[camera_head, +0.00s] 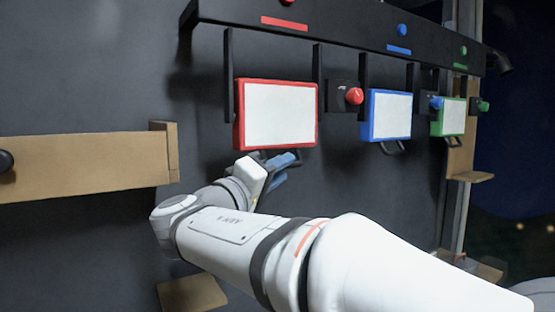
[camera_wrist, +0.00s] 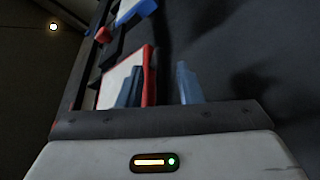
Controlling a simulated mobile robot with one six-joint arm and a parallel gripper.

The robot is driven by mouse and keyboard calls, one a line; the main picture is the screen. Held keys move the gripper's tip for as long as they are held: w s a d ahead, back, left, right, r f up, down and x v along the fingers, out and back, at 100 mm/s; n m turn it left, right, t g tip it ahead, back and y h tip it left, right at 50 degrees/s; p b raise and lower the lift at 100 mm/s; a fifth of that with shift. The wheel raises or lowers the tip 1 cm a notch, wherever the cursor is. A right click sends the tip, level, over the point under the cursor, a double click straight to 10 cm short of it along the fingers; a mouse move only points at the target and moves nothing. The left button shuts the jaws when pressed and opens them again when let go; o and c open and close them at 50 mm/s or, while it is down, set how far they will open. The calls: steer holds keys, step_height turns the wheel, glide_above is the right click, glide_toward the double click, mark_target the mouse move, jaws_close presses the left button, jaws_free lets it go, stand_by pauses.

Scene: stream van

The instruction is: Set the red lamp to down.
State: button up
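The red lamp (camera_head: 280,115) is a flat panel with a red frame and white face, held between black vertical rails on the dark wall. A dark handle (camera_head: 290,153) hangs from its lower edge. My gripper (camera_head: 284,170), with blue fingers, is just under the lamp near the handle; I cannot tell whether it touches. In the wrist view, my gripper (camera_wrist: 160,75) has its fingers apart, and the red lamp (camera_wrist: 149,70) shows behind the left finger. The handle is not clear there, and nothing is seen held.
A blue lamp (camera_head: 390,116) and a green lamp (camera_head: 448,117) hang to the right. A red knob (camera_head: 354,96) and a blue knob (camera_head: 437,103) sit between them. A dark rail (camera_head: 340,30) runs above. A wooden ledge (camera_head: 80,165) juts out at left.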

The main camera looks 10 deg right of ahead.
steer(key=shift+p+x, duration=0.4)
steer(key=shift+x, duration=1.05)
steer(key=shift+c, duration=0.2)
jaws_close()
